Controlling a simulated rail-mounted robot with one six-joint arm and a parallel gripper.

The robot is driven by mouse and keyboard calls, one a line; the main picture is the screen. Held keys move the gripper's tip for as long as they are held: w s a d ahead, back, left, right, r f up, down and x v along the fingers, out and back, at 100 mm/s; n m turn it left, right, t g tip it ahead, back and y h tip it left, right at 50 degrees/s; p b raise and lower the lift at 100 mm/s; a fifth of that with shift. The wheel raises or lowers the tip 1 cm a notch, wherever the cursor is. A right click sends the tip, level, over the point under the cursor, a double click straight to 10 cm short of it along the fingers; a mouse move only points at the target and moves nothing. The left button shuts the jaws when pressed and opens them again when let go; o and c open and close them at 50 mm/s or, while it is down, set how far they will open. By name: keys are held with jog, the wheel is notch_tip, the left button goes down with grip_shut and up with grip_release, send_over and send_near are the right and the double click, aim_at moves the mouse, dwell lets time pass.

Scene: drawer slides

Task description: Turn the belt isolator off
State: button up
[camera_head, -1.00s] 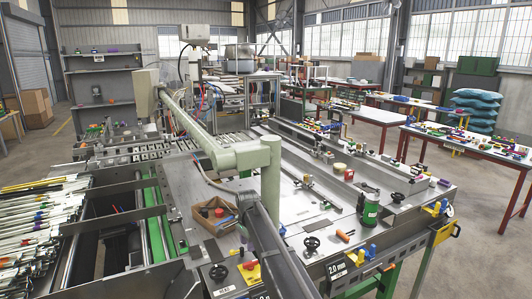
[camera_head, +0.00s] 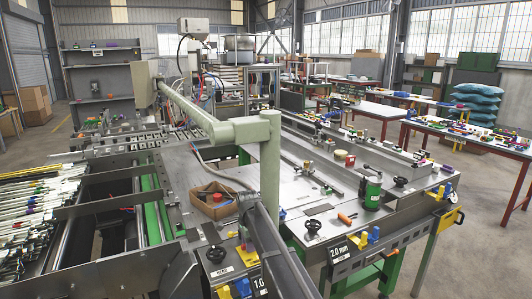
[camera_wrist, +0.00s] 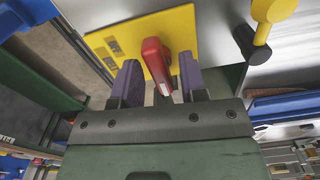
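A red isolator handle (camera_wrist: 157,62) stands out from a yellow plate (camera_wrist: 121,42) at the top middle of the wrist view. My gripper (camera_wrist: 160,80) is open, with one dark finger on each side of the handle. The handle's free end shows between the fingers. A narrow gap shows on the right finger's side; I cannot tell whether the left finger touches the handle. In the head view my gripper is out of sight below the bottom edge, and I cannot make out this isolator there.
In the head view, a black handwheel (camera_head: 312,226), a cardboard box (camera_head: 212,202) and a green can (camera_head: 370,193) stand on the bench. Open floor lies to the right.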

dwell(0.4)
notch_tip(320, 180, up, 3)
jog(key=p, duration=0.3)
jog(key=shift+f, duration=0.3)
jog(key=n, duration=0.2)
jog(key=shift+n, duration=0.4)
jog(key=n, duration=0.6)
jog(key=shift+n, duration=0.4)
jog(key=n, duration=0.8)
